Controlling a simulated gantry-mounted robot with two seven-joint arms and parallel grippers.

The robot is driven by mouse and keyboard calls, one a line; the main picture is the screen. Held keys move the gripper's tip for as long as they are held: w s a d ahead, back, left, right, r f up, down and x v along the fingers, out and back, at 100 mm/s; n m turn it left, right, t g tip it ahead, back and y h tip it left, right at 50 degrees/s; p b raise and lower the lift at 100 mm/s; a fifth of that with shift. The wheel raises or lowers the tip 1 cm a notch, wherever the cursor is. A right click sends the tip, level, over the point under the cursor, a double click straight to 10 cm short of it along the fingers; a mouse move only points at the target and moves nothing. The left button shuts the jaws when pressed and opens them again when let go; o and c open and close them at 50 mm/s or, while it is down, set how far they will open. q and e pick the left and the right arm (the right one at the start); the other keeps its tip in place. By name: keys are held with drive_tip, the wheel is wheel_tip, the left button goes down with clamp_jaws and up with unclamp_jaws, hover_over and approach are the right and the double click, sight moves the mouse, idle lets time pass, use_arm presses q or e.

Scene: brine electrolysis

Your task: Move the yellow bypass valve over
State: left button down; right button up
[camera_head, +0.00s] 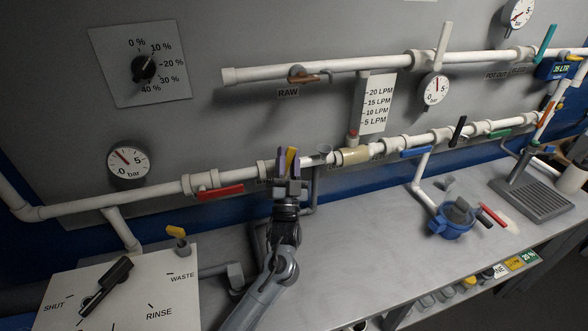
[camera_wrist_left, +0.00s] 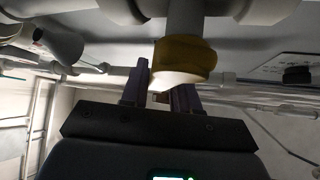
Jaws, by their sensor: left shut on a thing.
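The yellow bypass valve handle (camera_head: 291,159) is on the lower white pipe, near the middle of the head view. My left gripper (camera_head: 288,161) reaches up to it from below, with its purple fingers on either side of the handle. The left gripper (camera_wrist_left: 160,85) is shut on the handle there, though the handle hides part of the contact. My right gripper is not in view.
A red handle (camera_head: 221,193) is to the left on the same pipe, and a blue handle (camera_head: 416,152) is to the right. The bench (camera_head: 350,240) is clear in the middle. A blue-rimmed strainer cup (camera_head: 452,222) and a selector panel (camera_head: 150,290) stand on it.

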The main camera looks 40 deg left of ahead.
use_arm(q)
drive_tip(key=n+g+y, duration=0.1)
drive_tip(key=n, duration=0.1)
drive_tip(key=s+n+g+y+b, duration=0.1)
drive_tip(key=n+y, duration=0.1)
drive_tip(key=a+n+g+y+b, duration=0.1)
drive_tip(key=n+y, duration=0.1)
drive_tip(key=shift+s+r+n+g, duration=0.1)
drive_tip(key=shift+s+n+g, duration=0.1)
drive_tip(key=shift+n+g, duration=0.15)
drive_tip(key=shift+s+a+r+n+g+y+b, duration=0.1)
drive_tip(key=shift+n+g+y+b, duration=0.15)
drive_tip(key=shift+n+g+y, duration=0.25)
drive_tip(key=shift+s+a+n+g+y+b, duration=0.1)
drive_tip(key=shift+s+n+g+y+b, duration=0.1)
drive_tip(key=shift+n+g+y, duration=0.3)
drive_tip(key=shift+s+a+r+n+g+y+b, duration=0.1)
drive_tip(key=shift+n+g+y+b, duration=0.2)
drive_tip(key=shift+n, duration=0.35)
drive_tip(key=c, duration=0.9)
unclamp_jaws()
drive_tip(key=shift+f, duration=0.15)
